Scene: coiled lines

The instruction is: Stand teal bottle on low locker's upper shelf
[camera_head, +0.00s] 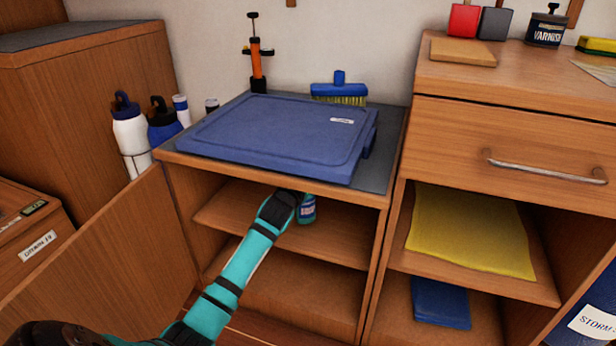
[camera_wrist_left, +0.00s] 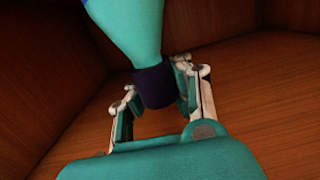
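The teal bottle (camera_head: 306,211), with a pale label, is inside the low locker at the upper shelf (camera_head: 338,241). Its upper part is hidden by the locker's top edge. My left gripper (camera_head: 287,201) reaches in from the front at the bottle's left. In the left wrist view the bottle (camera_wrist_left: 125,28) has a dark navy end between my left gripper's fingers (camera_wrist_left: 158,88), which appear closed against its two sides. I cannot tell whether the base touches the shelf. My right gripper is out of view.
A blue lid-like panel (camera_head: 275,137) and a brush (camera_head: 339,90) lie on the locker top. The open door (camera_head: 105,255) stands left of my arm. Several bottles, including a white one (camera_head: 130,138), stand behind it. Yellow cloth (camera_head: 470,235) lies in the right-hand cabinet.

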